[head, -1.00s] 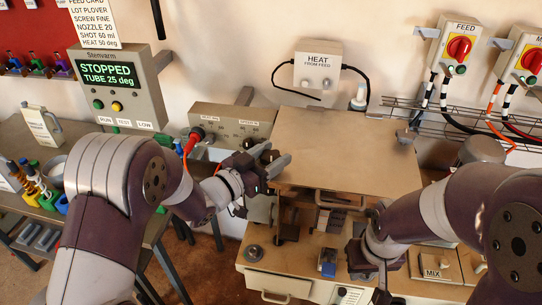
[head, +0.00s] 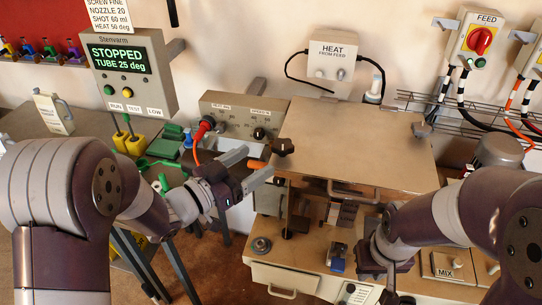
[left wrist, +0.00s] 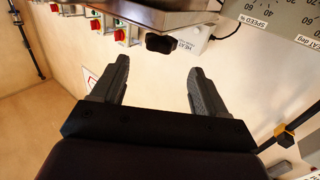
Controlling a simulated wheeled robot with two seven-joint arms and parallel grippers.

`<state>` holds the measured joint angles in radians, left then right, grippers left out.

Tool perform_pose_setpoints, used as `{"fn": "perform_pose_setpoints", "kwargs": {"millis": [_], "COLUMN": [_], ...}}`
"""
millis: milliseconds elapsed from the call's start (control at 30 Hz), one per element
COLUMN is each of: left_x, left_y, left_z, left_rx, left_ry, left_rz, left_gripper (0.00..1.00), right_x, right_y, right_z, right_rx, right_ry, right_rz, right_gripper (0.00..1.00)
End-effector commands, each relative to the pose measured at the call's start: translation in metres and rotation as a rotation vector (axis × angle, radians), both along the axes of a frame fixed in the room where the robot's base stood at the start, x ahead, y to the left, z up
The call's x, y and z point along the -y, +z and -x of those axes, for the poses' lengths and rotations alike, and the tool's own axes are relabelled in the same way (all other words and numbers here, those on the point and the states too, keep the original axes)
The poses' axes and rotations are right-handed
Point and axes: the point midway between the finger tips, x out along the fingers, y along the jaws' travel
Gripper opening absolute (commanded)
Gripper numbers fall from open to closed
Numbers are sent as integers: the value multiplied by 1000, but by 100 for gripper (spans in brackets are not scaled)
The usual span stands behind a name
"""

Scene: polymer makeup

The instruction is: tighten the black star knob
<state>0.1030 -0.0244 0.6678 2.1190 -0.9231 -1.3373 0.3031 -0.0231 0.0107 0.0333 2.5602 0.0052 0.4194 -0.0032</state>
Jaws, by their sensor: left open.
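The black star knob (head: 283,147) sits at the left edge of the tan top plate (head: 360,140) of the machine. It also shows in the left wrist view (left wrist: 159,43), dark and lobed, at the metal plate's edge. My left gripper (head: 256,167) is open and empty, just left of the knob. In the left wrist view its two fingers (left wrist: 157,82) are spread wide, with the knob beyond the tips and between them in the picture, apart from both. My right gripper (head: 384,275) hangs low at the machine's front right; its fingers are unclear.
A grey control box (head: 240,112) with dials and a red plug (head: 205,123) stands behind my left gripper. A HEAT box (head: 333,65) is on the wall behind the plate. A small blue block (head: 338,257) and a round dark part (head: 261,245) lie on the machine's front.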

Motion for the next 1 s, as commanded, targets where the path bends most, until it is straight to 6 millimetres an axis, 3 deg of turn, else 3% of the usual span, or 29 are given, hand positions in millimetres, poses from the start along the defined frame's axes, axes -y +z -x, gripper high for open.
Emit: {"fn": "perform_pose_setpoints", "kwargs": {"millis": [200,767,867,1000], "left_x": [-21,-24,-39,-104], "left_y": [-1,-4,-32,-95], "left_z": [20,22,13,9], "left_rx": [1,-4,-86,-390], "left_ry": [2,5,95,393], "left_rz": [1,-22,-131,-388], "left_gripper": [74,74,74,74], "right_x": [0,0,0,0], "right_y": [-8,-7,-7,-7], "right_z": [0,0,0,0], "right_rx": [0,0,0,0], "right_ry": [0,0,0,0], "right_rz": [0,0,0,0], "right_gripper": [23,23,23,23]}}
